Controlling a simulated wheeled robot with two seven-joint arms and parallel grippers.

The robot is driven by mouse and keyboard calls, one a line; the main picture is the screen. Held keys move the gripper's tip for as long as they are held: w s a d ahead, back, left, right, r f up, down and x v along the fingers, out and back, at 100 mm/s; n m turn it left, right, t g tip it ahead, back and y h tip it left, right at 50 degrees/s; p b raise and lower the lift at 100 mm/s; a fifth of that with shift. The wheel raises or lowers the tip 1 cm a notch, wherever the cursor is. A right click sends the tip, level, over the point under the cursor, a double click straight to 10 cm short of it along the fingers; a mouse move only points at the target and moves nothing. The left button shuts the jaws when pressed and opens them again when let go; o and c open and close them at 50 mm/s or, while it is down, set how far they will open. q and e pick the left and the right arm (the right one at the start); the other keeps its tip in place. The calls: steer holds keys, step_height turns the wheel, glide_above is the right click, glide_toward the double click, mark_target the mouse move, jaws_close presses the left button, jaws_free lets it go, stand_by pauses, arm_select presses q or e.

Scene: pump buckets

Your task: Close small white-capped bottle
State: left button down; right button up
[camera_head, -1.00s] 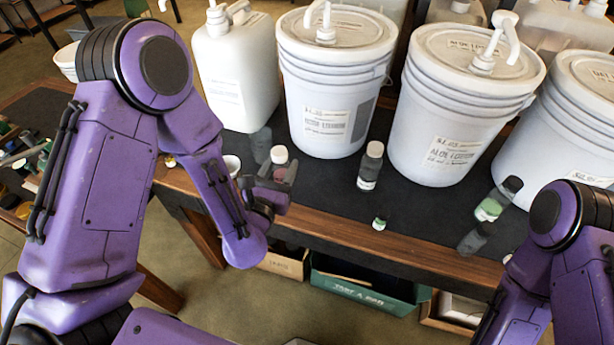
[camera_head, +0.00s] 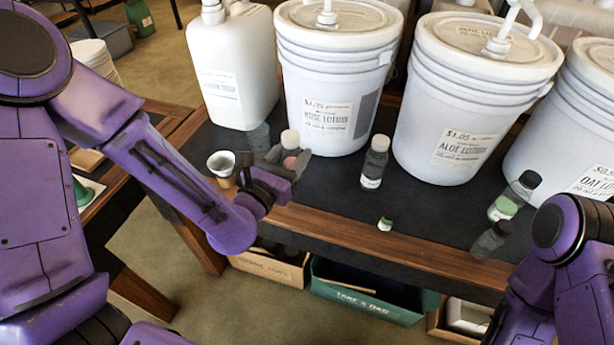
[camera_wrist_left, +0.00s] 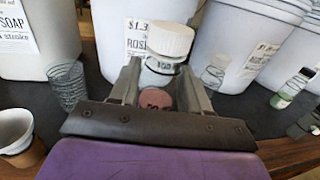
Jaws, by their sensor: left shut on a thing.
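The small white-capped bottle (camera_head: 290,139) stands upright near the table's front edge, in front of the rose lotion bucket (camera_head: 327,128). My left gripper (camera_head: 289,160) is shut on its body, one finger on each side. In the left wrist view, the white cap (camera_wrist_left: 170,38) sits on top of the bottle, above the fingers (camera_wrist_left: 160,75), with a pinkish body low between them. I cannot tell whether the cap is tight. The gripper hides most of the bottle in the head view. My right arm shows at the lower right, but its gripper is out of view.
A paper cup (camera_head: 222,168) stands left of my left gripper, with a clear glass (camera_head: 258,138) behind. Large buckets line the back.

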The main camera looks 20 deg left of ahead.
arm_select(q)
steer(key=w+f, duration=0.7)
steer(key=w, duration=0.2)
steer(key=shift+d+f, duration=0.15)
steer(key=shift+f, duration=0.05)
arm_select(e)
steer(key=shift+f, duration=0.65)
arm_select(q)
steer(key=shift+w, duration=0.1)
steer(key=f, duration=0.3)
steer(key=shift+w+f, duration=0.35)
arm_select(e)
steer(key=shift+f, duration=0.15)
arm_select(q)
steer(key=shift+s, duration=0.1)
